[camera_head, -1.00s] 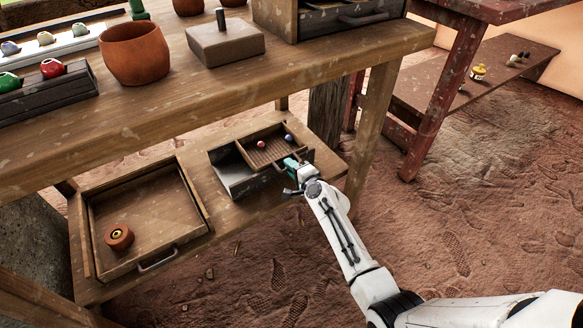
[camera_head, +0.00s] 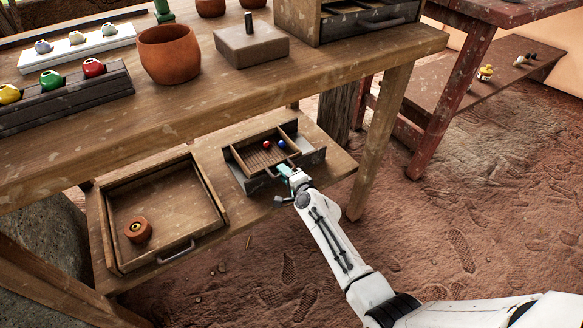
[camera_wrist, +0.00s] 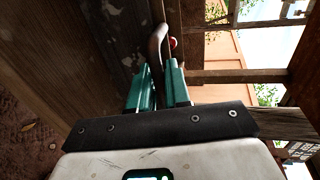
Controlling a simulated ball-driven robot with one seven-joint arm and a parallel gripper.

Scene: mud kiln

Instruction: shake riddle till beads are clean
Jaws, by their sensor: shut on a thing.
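The riddle (camera_head: 240,159) is a small wooden sieve tray with a ribbed floor. It sits over a grey bin (camera_head: 315,157) on the low shelf. My gripper (camera_head: 286,172) is shut on the riddle's handle at the front edge. In the wrist view the curved handle (camera_wrist: 157,45) rises from between the teal fingers (camera_wrist: 160,78), and a red bead (camera_wrist: 173,43) shows just beyond.
A wooden tray (camera_head: 213,210) with a metal handle stands left of the bin, holding a brown ring-shaped object (camera_head: 137,229). The bench top (camera_head: 205,102) overhangs the shelf, with a clay pot (camera_head: 168,55) on it. A bench leg (camera_head: 378,140) stands right of my gripper.

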